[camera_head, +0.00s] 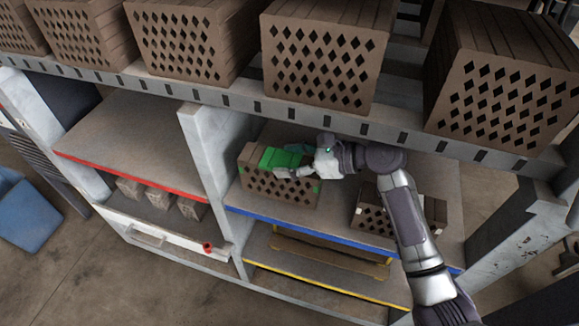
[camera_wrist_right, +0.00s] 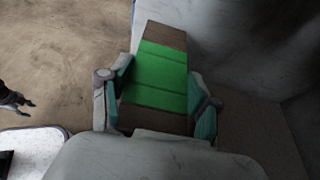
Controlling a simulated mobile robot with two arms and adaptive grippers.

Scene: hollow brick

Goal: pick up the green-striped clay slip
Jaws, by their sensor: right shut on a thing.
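The green-striped clay slip (camera_head: 256,183) is a brown hollow brick with a diamond hole pattern and a broad green band. It sits on the blue-edged shelf (camera_head: 335,212), near the white divider, in the head view. My right gripper (camera_head: 291,164) reaches in from the right and is shut on it. In the right wrist view the green band of the brick (camera_wrist_right: 160,78) lies between the two teal-padded fingers of the gripper (camera_wrist_right: 160,102). Whether the brick's underside touches the shelf is hard to tell.
Another hollow brick with pale marks (camera_head: 372,215) stands to the right on the same shelf. Large hollow bricks (camera_head: 318,62) line the shelf above. A white divider (camera_head: 207,160) stands close on the left, beside a red-edged shelf (camera_head: 130,150). A blue bin (camera_head: 27,213) is at far left.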

